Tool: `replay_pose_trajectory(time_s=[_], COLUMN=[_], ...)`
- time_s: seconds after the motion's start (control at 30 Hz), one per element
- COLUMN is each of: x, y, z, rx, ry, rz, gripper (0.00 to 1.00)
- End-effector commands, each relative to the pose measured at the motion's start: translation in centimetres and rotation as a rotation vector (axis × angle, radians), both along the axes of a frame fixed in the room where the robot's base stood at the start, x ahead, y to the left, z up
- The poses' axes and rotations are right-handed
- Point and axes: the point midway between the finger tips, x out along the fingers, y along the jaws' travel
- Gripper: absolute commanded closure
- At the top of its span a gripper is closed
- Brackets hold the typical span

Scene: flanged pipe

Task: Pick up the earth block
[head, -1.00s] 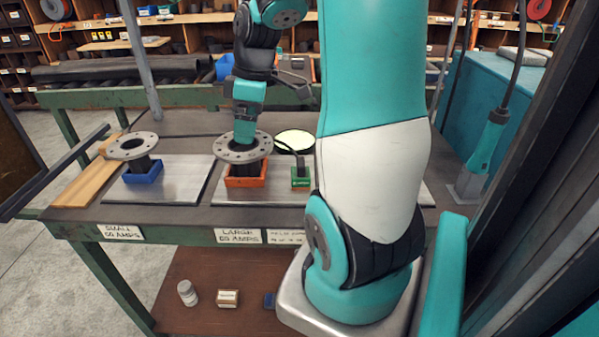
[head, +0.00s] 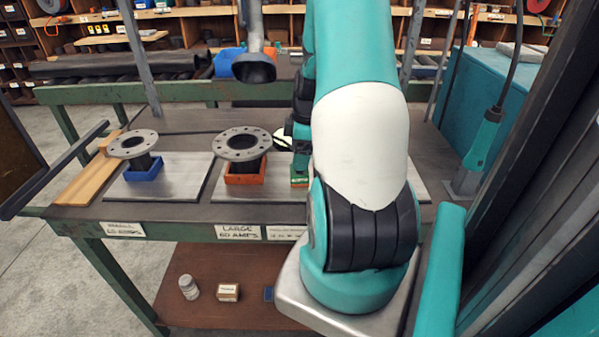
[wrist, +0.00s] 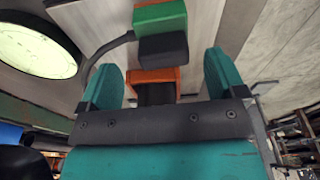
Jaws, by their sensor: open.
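The earth block, a green block (head: 299,181) with an orange edge, sits on the metal plate to the right of the large flanged pipe. In the head view my arm hides much of it. In the wrist view the green block (wrist: 160,20) lies just ahead of my gripper (wrist: 160,66), with a dark part (wrist: 163,48) and a black cable joined to it. An orange piece (wrist: 152,75) shows between my two teal fingers; I cannot tell whether it belongs to the block. My fingers are apart, one on each side, and grip nothing visible.
The large flanged pipe (head: 242,144) stands in an orange tray (head: 246,179) to the left. The small flanged pipe (head: 132,144) stands in a blue tray (head: 144,175) farther left. A pale round disc (wrist: 38,45) is close beside the block. A dark cone-shaped hood (head: 254,69) hangs behind.

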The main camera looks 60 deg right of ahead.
Motion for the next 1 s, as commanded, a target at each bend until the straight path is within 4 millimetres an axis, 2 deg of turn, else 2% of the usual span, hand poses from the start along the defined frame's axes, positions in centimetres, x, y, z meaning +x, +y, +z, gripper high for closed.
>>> replay_pose_trajectory(time_s=[0.17, 0.43, 0.73, 0.77, 1.0], x=[0.0, 0.1, 0.2, 0.2, 0.2], y=[0.2, 0.6, 0.6, 0.6, 0.6], z=[-1.2, -5.0, -5.6, -5.6, -5.6], rx=[0.003, 0.001, -0.001, -0.001, -0.001], ry=[0.001, 0.001, -0.001, -0.001, -0.001], rz=[0.000, 0.002, 0.001, 0.001, 0.001], gripper=[0.11, 0.11, 0.11, 0.15, 0.70])
